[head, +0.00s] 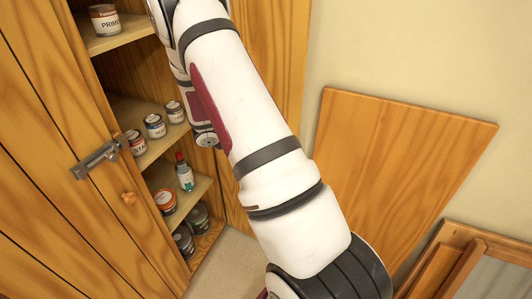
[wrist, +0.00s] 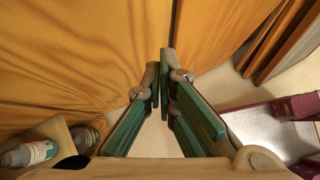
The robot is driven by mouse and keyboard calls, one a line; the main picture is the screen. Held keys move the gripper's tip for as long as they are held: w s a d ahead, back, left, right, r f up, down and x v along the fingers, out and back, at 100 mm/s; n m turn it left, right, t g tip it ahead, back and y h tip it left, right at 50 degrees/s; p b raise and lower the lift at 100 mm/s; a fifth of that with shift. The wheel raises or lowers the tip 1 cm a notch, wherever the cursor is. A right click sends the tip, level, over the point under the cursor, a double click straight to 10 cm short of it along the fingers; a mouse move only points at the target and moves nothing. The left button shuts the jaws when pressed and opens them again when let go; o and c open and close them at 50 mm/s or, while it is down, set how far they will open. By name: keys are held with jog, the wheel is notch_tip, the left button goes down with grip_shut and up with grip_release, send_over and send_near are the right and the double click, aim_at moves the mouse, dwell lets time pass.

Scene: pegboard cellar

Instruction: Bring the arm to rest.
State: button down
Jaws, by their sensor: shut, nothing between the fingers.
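My gripper (wrist: 160,85) shows in the wrist view with its green-padded fingers drawn together at the tips. It is shut and holds nothing. It points along an orange wooden surface (wrist: 80,50), with pale floor visible beyond and below the fingers. In the head view my white arm with dark bands crosses the middle, from the lower right to the top. The gripper itself does not show in the head view.
An open wooden cabinet holds paint tins (head: 155,126) and a bottle (head: 184,174) on shelves. Its door (head: 60,150) carries a metal latch (head: 98,160). A wooden board (head: 400,160) leans on the wall at right, near wooden frames (head: 460,262). Pale floor (head: 225,262) is clear.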

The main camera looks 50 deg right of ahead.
jog(key=v, duration=0.1)
jog(key=p+v, duration=0.1)
jog(key=v, duration=0.1)
jog(key=shift+s, duration=0.35)
jog(key=s+a+r+m+t+y, duration=0.1)
jog(key=s+a+r+m+y, duration=0.1)
jog(key=a+r+m, duration=0.6)
jog(key=s+a+r+m+t+y, duration=0.15)
jog(key=a+r, duration=0.35)
jog(key=r, duration=0.7)
jog(key=s+a+r+m+t+y, duration=0.2)
jog(key=s+a+r+m, duration=0.1)
jog(key=s+a, duration=0.4)
jog(key=s+a+r+m+t+y+b, duration=0.1)
jog(key=s+a+r+m+t+y, duration=0.2)
jog(key=s+a+r, duration=0.3)
jog(key=a, duration=0.4)
jog(key=shift+s+a+r, duration=0.25)
jog(key=shift+s+a, duration=0.1)
jog(key=shift+a, duration=0.05)
